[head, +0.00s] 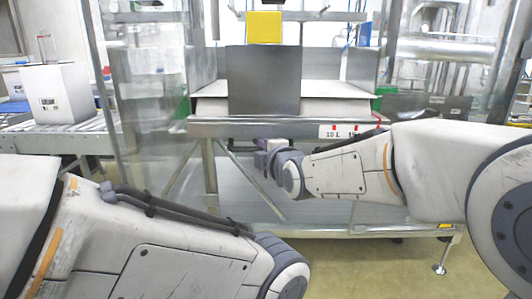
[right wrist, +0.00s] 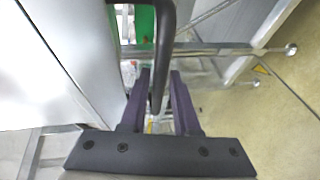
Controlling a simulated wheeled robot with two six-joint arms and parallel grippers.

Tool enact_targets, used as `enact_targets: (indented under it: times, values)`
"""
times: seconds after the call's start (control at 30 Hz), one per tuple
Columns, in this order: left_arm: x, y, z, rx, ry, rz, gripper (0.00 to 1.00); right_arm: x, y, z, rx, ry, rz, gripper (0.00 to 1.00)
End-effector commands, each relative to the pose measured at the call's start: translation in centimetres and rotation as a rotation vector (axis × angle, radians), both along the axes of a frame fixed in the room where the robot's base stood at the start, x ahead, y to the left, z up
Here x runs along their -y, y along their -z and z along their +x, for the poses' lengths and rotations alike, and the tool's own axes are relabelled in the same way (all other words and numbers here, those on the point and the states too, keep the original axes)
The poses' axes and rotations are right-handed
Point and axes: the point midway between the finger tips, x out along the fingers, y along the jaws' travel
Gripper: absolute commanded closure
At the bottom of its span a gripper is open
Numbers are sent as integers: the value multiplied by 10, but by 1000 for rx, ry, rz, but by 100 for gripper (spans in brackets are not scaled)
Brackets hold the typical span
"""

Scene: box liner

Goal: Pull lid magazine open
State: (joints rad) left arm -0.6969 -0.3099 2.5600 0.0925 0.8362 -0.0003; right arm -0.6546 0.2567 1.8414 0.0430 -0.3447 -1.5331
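The lid magazine is a steel frame with a grey front plate (head: 263,80) and pale sheets or lids (head: 340,90) behind it, at the middle of the head view. My right gripper (head: 270,148) is just below its front edge. In the right wrist view a black bar-like handle (right wrist: 165,40) runs down between the two dark fingers of the right gripper (right wrist: 159,75). The fingers stand apart with the handle between them, and slim gaps show beside it. My left arm crosses the lower left of the head view; its gripper is out of frame.
A label reading "10 L" (head: 338,131) is on the front rail. A roller conveyor (head: 60,137) with a white box (head: 57,92) stands at the left. A lower metal shelf (head: 240,205) lies under the magazine. Bare floor (head: 400,265) shows at the lower right.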

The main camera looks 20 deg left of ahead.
Motion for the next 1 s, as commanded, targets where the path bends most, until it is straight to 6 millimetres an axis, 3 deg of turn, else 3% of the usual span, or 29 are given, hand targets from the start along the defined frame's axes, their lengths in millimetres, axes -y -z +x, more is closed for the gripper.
enact_targets:
  times: [0.2, 0.4, 0.87, 1.0]
  values:
    - [0, -12, 0, 0, 0, 0, 50, 25, -11, -37, 1, -3, 0, 70]
    - [0, -17, 0, 0, 0, 0, 50, 40, -15, -58, 0, -4, 0, 70]
    - [0, -17, 0, 0, 0, 0, 50, 47, -12, -62, -12, 3, 2, 70]
    - [0, -17, 0, 0, 0, 0, 50, 78, 18, -54, -155, 85, 40, 70]
